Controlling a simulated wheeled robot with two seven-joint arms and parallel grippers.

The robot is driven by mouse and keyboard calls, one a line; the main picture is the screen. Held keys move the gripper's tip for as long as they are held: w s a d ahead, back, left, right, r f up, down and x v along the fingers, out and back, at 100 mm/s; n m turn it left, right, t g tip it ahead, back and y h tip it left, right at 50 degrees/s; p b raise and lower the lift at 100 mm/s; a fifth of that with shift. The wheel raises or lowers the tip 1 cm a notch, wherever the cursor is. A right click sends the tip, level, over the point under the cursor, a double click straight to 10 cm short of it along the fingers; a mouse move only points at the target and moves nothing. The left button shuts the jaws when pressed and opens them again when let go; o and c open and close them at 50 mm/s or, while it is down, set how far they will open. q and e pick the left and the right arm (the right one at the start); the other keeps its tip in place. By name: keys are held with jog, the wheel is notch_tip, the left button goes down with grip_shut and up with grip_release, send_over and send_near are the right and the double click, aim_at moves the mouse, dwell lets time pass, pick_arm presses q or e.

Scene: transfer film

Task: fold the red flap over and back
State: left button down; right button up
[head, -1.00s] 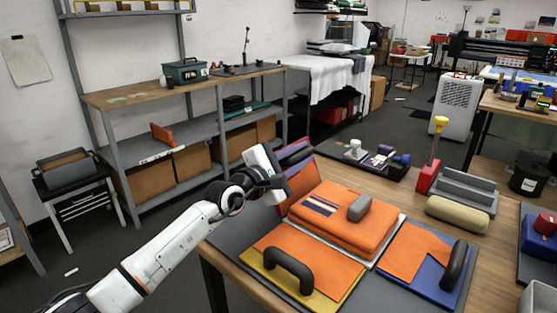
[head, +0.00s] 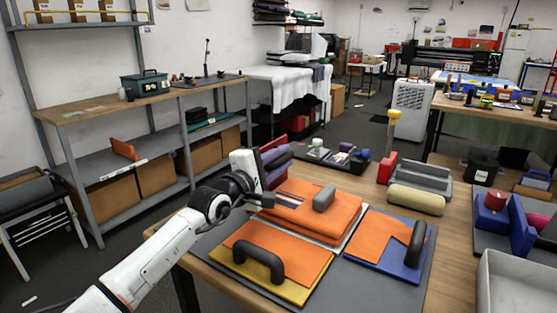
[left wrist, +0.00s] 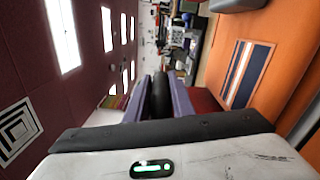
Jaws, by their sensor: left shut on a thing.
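The red flap (head: 272,158) stands raised and tilted at the back left of the orange folded cloth (head: 335,213). Its purple and dark edges show beside my left gripper (head: 264,199), which reaches in from the left. In the left wrist view, my left gripper (left wrist: 160,100) is shut on the dark bar-like handle (left wrist: 160,90) of the flap. A strip of the red flap (left wrist: 206,104) shows to the right of the handle. The orange cloth also shows there, with a striped patch (left wrist: 247,74). My right gripper is not in view.
A yellow flap (head: 290,293) with a black handle lies in front, and a blue flap (head: 398,269) lies at the right. A grey handle (head: 324,199) rests on the orange cloth. A beige roll (head: 416,200) and grey bins (head: 515,285) stand further right.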

aim_at(269, 168)
pick_arm(q)
jog(key=shift+f, duration=0.25)
jog(key=c, duration=1.6)
grip_release()
jog(key=shift+o, duration=0.2)
jog(key=shift+r, duration=0.1)
jog(key=v, duration=1)
jog(key=shift+s+a+p, duration=0.1)
jog(key=shift+p, duration=0.2)
jog(key=shift+s, duration=0.1)
